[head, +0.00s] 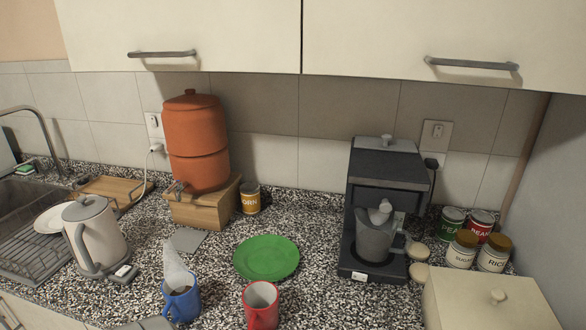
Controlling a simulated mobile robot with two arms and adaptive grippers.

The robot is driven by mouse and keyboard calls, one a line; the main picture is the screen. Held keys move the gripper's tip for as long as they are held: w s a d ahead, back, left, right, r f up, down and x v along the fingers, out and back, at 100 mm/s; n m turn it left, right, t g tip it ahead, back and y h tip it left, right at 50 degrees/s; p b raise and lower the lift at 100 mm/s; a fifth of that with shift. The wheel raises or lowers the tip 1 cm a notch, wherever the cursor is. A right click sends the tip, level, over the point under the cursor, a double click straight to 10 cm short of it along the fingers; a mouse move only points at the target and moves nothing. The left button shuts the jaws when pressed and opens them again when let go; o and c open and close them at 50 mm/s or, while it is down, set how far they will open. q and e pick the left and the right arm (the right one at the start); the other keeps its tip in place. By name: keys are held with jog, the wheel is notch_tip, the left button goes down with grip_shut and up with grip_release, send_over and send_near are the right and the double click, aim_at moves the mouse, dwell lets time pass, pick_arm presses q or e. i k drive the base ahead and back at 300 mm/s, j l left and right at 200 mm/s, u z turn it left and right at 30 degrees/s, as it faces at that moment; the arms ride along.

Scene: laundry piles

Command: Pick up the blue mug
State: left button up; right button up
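The blue mug (182,305) stands upright near the front edge of the counter, left of centre in the head view. Its handle points to the left and its inside looks dark. A pale, whitish see-through object (175,262) shows directly behind its rim; I cannot tell whether they touch. Neither of my grippers can be made out in the head view.
A red mug (261,308) stands right of the blue mug, and a green plate (267,258) lies behind. A kettle (95,235) is to the left. A coffee machine (390,180) and a bread box (490,300) are right. Counter between the mugs is clear.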

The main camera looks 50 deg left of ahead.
aim_at(179, 288)
jog(key=u, duration=2.6)
jog(key=l+u, duration=0.15)
jog(key=u, duration=0.35)
jog(key=k+l+u, duration=0.1)
jog(key=u, duration=0.4)
jog(key=k+l+u, duration=0.1)
jog(key=u, duration=0.4)
jog(key=k+j, duration=0.05)
jog(key=k, duration=0.05)
